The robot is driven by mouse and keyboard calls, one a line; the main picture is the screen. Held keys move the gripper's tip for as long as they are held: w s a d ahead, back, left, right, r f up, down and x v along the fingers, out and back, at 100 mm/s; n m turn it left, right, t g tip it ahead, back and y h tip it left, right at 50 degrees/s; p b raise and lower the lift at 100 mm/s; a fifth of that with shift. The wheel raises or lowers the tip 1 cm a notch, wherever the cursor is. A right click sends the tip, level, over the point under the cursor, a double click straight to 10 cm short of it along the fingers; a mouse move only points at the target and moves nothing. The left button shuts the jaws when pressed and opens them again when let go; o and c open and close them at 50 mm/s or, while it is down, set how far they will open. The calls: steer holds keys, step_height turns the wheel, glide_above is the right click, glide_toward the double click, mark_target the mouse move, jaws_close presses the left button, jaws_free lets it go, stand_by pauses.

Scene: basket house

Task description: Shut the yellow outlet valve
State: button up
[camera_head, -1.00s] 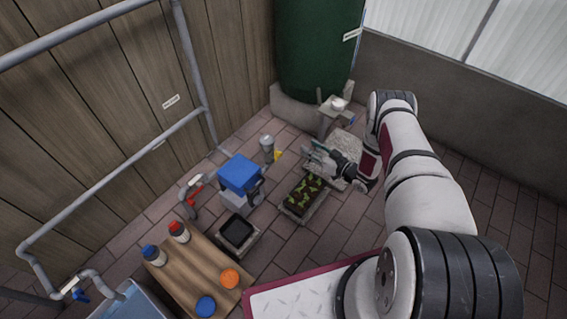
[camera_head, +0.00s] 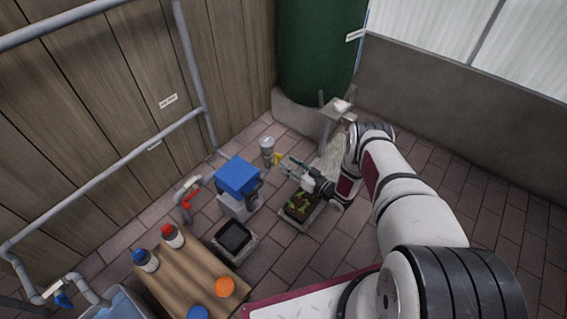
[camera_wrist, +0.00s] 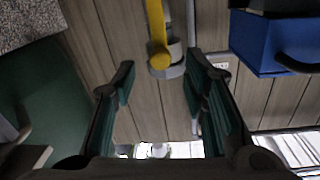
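The yellow valve handle (camera_head: 277,159) sits beside a grey upright pipe (camera_head: 267,150) near the wooden wall. In the wrist view the yellow handle (camera_wrist: 156,30) is a long bar running from the top edge to a round end at a grey fitting (camera_wrist: 168,70). My gripper (camera_head: 286,166) is just right of the handle in the head view, pointing toward it. In the wrist view my gripper (camera_wrist: 162,64) has its fingers wide apart with nothing held. The handle's round end appears between the fingertips; whether they touch it is unclear.
A blue-topped box (camera_head: 238,175) stands close left of the valve. A planter (camera_head: 300,208) lies below my gripper, partly hidden. A black tray (camera_head: 234,236) and a wooden table (camera_head: 190,275) are nearer. The green tank (camera_head: 315,55) stands behind, with paved floor open at right.

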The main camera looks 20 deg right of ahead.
steer(key=shift+b+x, duration=0.5)
steer(key=shift+x, duration=1.35)
jaws_close()
